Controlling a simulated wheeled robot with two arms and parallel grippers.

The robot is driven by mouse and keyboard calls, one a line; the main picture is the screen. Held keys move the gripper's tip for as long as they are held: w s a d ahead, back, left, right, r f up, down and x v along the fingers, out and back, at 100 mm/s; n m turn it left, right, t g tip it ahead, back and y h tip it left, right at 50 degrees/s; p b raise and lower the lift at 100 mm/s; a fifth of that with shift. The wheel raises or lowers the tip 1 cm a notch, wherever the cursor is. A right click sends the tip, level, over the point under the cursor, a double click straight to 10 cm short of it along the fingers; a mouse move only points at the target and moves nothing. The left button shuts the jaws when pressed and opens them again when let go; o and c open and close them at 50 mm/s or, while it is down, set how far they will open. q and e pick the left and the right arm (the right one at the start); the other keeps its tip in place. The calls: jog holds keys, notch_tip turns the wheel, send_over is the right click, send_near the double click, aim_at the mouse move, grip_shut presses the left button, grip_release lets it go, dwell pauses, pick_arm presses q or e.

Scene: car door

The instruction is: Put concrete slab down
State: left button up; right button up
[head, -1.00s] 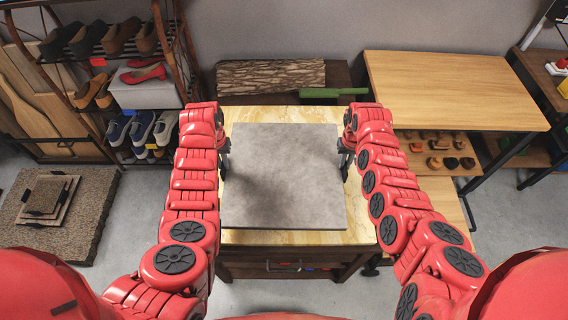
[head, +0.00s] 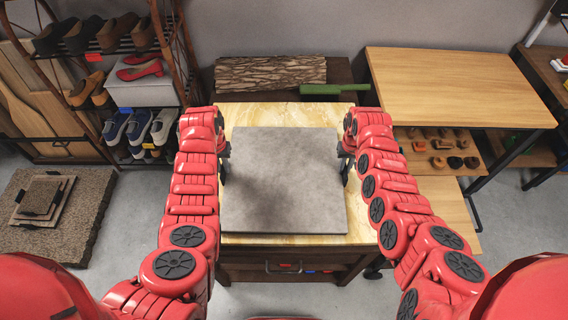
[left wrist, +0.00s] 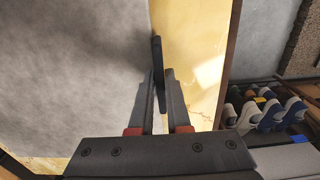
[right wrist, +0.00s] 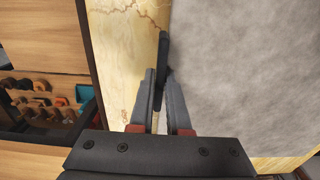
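The concrete slab (head: 283,185) is a flat grey square, level above the pale yellow table top (head: 345,112). My left gripper (head: 223,165) is at its left edge, and my right gripper (head: 346,165) is at its right edge. The left wrist view shows the left fingers (left wrist: 158,85) close together at the slab's edge; the right wrist view shows the right fingers (right wrist: 162,85) likewise. The slab appears held between both grippers. The exact contact is partly hidden by the fingers, and I cannot tell whether the underside touches the table.
A shoe rack (head: 115,85) stands at the left, with stacked slabs (head: 42,200) on the floor below. A log (head: 270,75) and a green object (head: 333,89) lie behind the table. A wooden desk (head: 455,88) stands at the right.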

pick_arm(q)
jog(key=o, duration=0.4)
jog(key=shift+s+r, duration=0.15)
jog(key=shift+r, duration=0.05)
jog(key=shift+c, duration=0.2)
pick_arm(e)
jog(key=o, duration=0.4)
jog(key=shift+s+r, duration=0.15)
jog(key=shift+c, duration=0.2)
pick_arm(q)
jog(key=shift+r, duration=0.35)
notch_tip(320, 180, up, 11)
pick_arm(e)
notch_tip(320, 180, up, 12)
pick_arm(q)
jog(key=shift+r, duration=0.1)
